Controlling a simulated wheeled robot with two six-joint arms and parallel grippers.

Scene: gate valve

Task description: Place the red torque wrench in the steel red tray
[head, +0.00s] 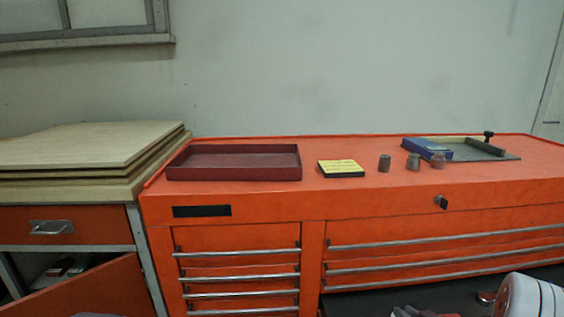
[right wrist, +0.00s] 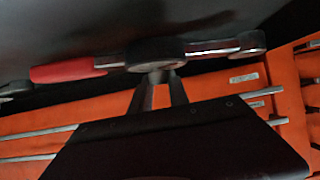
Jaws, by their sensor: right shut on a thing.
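The red torque wrench (right wrist: 70,71) shows in the right wrist view, with a red handle at left, a round dark head in the middle and a metal shaft to the right. My right gripper (right wrist: 158,82) is shut on it near the round head. In the head view only part of my right arm shows at the bottom right, and the wrench cannot be made out clearly there. The dark red steel tray (head: 235,174) stands empty on the left of the orange cabinet top, well away from my right arm. My left gripper is not clearly in view.
Wooden boards (head: 90,148) are stacked at left. The cabinet's front top is clear.

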